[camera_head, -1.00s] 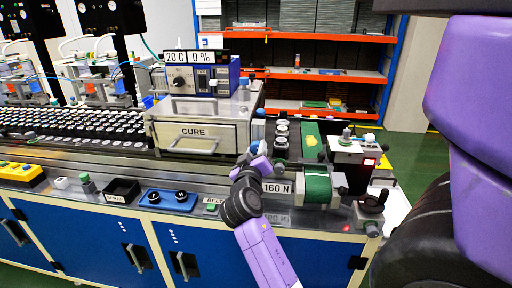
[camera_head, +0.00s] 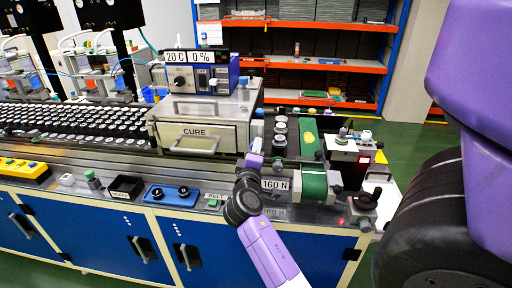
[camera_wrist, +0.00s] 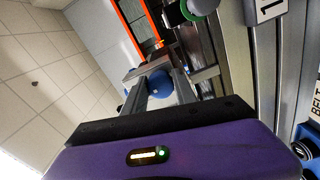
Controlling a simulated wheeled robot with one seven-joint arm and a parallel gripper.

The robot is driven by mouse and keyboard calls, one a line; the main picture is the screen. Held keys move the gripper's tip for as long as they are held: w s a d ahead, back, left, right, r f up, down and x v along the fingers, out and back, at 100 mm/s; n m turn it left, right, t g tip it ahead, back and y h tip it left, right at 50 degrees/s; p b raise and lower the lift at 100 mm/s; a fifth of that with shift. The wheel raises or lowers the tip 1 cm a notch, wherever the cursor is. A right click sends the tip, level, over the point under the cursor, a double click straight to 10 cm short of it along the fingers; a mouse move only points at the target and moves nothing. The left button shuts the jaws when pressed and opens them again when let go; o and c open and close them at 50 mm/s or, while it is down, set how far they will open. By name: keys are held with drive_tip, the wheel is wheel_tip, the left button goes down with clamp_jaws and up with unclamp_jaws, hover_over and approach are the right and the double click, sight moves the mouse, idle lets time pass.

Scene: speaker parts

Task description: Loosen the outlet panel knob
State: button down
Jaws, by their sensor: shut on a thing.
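The blue round knob (camera_wrist: 159,83) sits between the two grey fingers of my gripper (camera_wrist: 160,76) in the wrist view. The fingers are shut on it, one on each side. In the head view my gripper (camera_head: 257,143) is at the right front corner of the oven marked CURE (camera_head: 190,136), beside the conveyor end. The fingers and wrist cover most of the knob there, so its shape and the panel behind it are hard to make out.
The green belt roller (camera_head: 313,184) and the 160 N sign (camera_head: 275,184) are close to the right of my wrist. A small press-like unit (camera_head: 347,155) stands farther right. The metal front ledge runs below, with a blue two-knob box (camera_head: 170,195).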

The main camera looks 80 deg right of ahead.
drive_tip(key=shift+n, duration=0.3)
drive_tip(key=c, duration=1)
unclamp_jaws()
drive_tip(key=a+b, duration=0.2)
drive_tip(key=a, duration=0.5)
drive_tip(key=shift+s+a, duration=0.3)
drive_tip(key=shift+a, duration=0.05)
